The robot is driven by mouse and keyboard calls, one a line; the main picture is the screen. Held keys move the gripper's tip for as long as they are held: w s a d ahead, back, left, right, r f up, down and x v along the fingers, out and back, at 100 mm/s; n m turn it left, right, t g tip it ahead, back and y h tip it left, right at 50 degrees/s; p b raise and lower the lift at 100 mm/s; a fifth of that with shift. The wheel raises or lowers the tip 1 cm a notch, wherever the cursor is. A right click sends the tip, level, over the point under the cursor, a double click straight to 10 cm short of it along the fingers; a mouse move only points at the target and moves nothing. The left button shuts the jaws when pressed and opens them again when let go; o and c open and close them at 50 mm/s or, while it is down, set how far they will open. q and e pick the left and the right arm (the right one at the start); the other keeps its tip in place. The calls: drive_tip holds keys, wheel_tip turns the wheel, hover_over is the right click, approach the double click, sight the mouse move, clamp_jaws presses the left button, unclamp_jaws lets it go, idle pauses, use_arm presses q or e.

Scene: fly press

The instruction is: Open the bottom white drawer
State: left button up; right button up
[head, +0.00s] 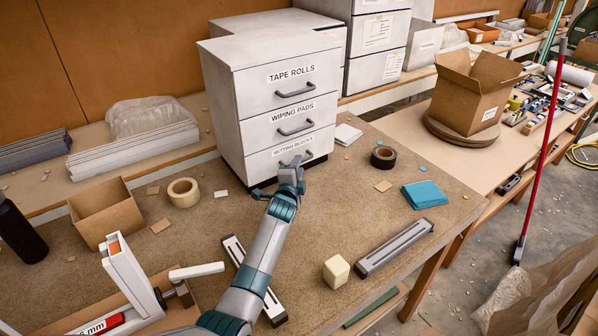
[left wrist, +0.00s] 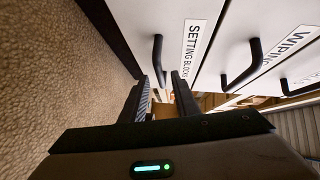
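The white drawer unit (head: 222,95) stands on the bench with three labelled drawers, all looking shut. The bottom drawer (head: 262,168), marked SETTING BLOCKS, is partly hidden behind my left gripper (head: 293,165). In the left wrist view, the bottom drawer's dark handle (left wrist: 158,58) reaches down to the gap between the two fingers of my left gripper (left wrist: 163,88). The fingers are apart, one on each side of the handle's lower end in the picture. I cannot tell whether they touch it. My right gripper is not in view.
The middle drawer's handle (head: 296,128) is just above. A tan tape roll (head: 184,192) and an open cardboard box (head: 106,212) lie left of the unit. A black tape roll (head: 384,157) and blue cloth (head: 425,195) lie right.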

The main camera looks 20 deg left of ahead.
use_arm(q)
drive_tip(key=shift+w+a+f+b, duration=0.15)
drive_tip(key=shift+w+b, duration=0.45)
drive_tip(key=shift+w, duration=0.35)
drive_tip(key=shift+c, duration=0.7)
clamp_jaws()
drive_tip(key=shift+f, duration=0.1)
